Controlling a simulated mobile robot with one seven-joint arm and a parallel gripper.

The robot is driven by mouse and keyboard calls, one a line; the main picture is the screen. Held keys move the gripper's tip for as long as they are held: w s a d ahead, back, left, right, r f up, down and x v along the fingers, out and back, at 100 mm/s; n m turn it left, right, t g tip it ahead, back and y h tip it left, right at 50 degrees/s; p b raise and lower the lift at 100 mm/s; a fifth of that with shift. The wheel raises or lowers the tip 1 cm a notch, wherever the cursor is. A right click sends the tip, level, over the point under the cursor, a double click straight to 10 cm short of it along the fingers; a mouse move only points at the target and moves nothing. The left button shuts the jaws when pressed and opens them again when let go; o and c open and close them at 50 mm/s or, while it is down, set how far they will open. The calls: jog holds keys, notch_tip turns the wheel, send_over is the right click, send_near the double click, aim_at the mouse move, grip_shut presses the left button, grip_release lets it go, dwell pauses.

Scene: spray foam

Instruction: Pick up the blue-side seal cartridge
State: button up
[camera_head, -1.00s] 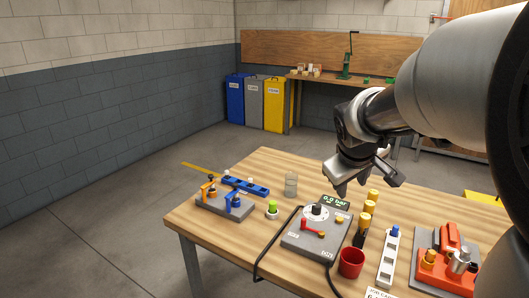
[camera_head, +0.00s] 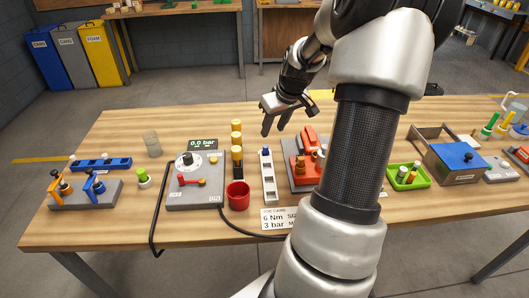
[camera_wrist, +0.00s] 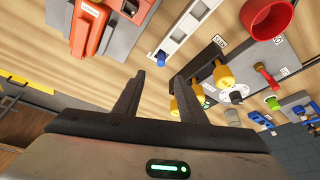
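A small blue-topped piece (camera_head: 266,151) sits at the far end of a narrow white rack (camera_head: 269,183); I cannot tell for sure that it is the blue-side seal cartridge. In the wrist view the blue piece (camera_wrist: 161,57) shows at the near end of the white rack (camera_wrist: 184,30), ahead of my fingers. My gripper (camera_head: 276,127) is above the table's far part, close to that end of the rack in the picture. Its two fingers (camera_wrist: 157,82) are apart, with only bare table seen between them. It touches nothing that I can see.
Left of the rack are a red cup (camera_head: 237,195), yellow cylinders (camera_head: 237,150) and a grey control box (camera_head: 193,190) with a black hose. Right of it is a red fixture (camera_head: 305,155), partly behind my arm. Farther right stand a green tray (camera_head: 408,178) and a blue-lidded box (camera_head: 457,158).

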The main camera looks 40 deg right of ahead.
aim_at(265, 146)
jog(key=x, duration=1)
jog(key=shift+a+f+b, duration=0.1)
jog(key=shift+b, duration=0.3)
grip_shut()
